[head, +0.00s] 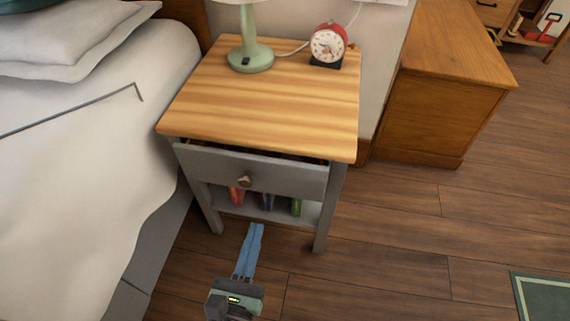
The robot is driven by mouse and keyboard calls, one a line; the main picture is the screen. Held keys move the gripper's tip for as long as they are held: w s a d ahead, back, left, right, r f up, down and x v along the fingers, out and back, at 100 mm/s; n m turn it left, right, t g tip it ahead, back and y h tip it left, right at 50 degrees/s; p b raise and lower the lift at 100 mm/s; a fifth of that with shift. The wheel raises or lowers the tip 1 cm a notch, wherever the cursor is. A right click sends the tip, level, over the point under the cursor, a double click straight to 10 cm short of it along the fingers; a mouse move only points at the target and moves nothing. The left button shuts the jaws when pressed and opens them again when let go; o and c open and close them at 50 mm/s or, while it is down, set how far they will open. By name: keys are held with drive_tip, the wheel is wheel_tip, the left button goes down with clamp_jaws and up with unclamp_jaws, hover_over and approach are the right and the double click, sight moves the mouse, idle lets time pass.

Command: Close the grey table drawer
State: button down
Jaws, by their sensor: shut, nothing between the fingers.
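The grey table has a striped wooden top (265,95) and grey legs. Its grey drawer (290,180) stands partly out, with a dark gap between its front and the tabletop edge. A round brass-coloured knob (244,181) sits on the middle of the drawer front. My gripper (256,227) is in front of the table and lower in the picture than the drawer. Its two blue fingers are together and empty, pointing toward the table. It appears apart from the drawer front. The drawer's inside is mostly hidden.
A green lamp (250,57) and a red alarm clock (328,45) stand on the tabletop. Several coloured items sit on the lower shelf (225,207). The bed (80,190) is close on the left. A wooden cabinet (430,115) stands right.

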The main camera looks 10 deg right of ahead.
sight(275, 165)
drive_tip(key=b+x, duration=0.3)
drive_tip(key=x, duration=1)
drive_tip(key=shift+w+d+f, duration=0.1)
drive_tip(key=shift+w, duration=0.05)
drive_tip(key=x, duration=0.5)
drive_tip(key=shift+r, duration=0.3)
drive_tip(key=shift+f, duration=0.1)
